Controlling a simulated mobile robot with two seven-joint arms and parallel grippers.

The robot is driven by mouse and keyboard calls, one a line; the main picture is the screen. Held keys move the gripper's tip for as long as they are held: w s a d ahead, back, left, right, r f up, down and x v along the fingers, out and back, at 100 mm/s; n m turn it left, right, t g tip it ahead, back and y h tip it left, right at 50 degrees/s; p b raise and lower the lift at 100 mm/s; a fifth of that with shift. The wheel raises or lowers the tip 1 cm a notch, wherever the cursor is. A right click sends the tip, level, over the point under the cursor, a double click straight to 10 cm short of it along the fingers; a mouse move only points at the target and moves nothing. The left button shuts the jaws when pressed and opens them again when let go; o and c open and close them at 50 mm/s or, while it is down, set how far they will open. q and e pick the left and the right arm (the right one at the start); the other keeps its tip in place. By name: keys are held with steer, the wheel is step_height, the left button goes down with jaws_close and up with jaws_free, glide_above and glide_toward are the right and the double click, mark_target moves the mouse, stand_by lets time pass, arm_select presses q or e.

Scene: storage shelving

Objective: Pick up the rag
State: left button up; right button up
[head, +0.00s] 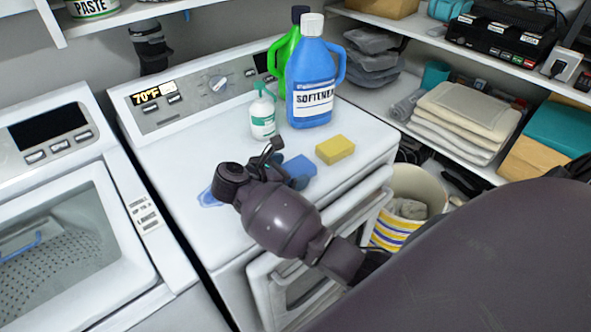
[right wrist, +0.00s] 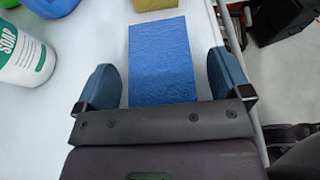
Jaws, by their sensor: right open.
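The rag is a flat blue cloth on the white machine top. In the right wrist view the rag (right wrist: 160,58) lies between the two fingers of my right gripper (right wrist: 160,75), with bare white surface on both sides of it. The fingers are open and apart from its edges. Whether they are level with the cloth or above it I cannot tell. In the head view part of the rag (head: 300,166) shows beside the yellow sponge; my right wrist hides the rest and most of the fingers. My left gripper is not in view.
A yellow sponge (head: 335,150) lies just beyond the rag. A soap bottle (head: 262,116), a blue softener jug (head: 312,80) and a green jug (head: 283,60) stand behind. A striped bin (head: 405,215) is right of the machine.

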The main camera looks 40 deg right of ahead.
steer(key=shift+d, duration=0.1)
steer(key=c, duration=1)
